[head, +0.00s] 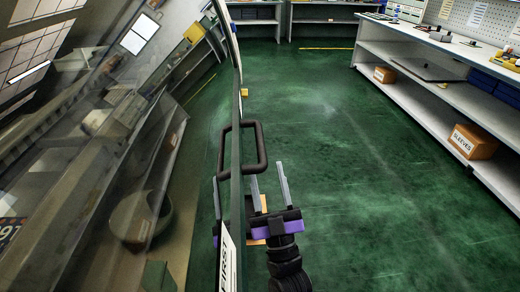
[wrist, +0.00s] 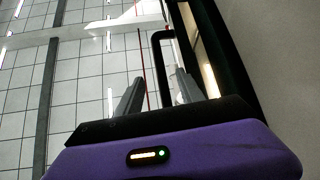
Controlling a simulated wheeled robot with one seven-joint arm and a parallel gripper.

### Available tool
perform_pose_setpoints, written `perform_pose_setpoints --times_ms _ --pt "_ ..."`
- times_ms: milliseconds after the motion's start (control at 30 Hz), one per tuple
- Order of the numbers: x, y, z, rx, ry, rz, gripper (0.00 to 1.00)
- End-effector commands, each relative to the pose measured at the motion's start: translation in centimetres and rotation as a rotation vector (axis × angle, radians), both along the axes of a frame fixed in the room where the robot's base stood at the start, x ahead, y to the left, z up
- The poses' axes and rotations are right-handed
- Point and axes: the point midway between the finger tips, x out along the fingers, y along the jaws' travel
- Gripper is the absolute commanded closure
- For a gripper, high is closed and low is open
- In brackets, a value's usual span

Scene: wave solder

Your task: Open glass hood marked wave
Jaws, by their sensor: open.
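The glass hood (head: 120,110) fills the left of the head view, with a dark green frame edge seen nearly edge-on. A black loop handle (head: 262,147) sticks out from that edge to the right. In the wrist view the handle (wrist: 156,70) appears between my fingertips. A white label (head: 228,262) low on the frame is cut off, and I cannot read it fully. My gripper (head: 269,186), purple and black, is open just below the handle in the head view. Its fingers (wrist: 158,94) point up, and nothing is clamped. I cannot tell whether they touch the handle.
Behind the glass are dim machine parts and a round bin (head: 141,217). White shelving (head: 405,85) with boxes, one an orange-brown box marked SLEEVES (head: 473,142), stands on the right. The green floor (head: 370,200) between is clear.

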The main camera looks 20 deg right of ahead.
Motion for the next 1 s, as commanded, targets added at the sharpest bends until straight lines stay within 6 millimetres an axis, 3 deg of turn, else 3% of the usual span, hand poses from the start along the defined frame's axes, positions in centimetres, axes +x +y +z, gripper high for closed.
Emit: perform_pose_setpoints --times_ms 600,1000 --pt "5.4 -0.6 5.2 -0.001 -0.009 -0.005 0.55" --pt "5.9 -0.7 5.6 -0.001 -0.008 -0.004 0.57"
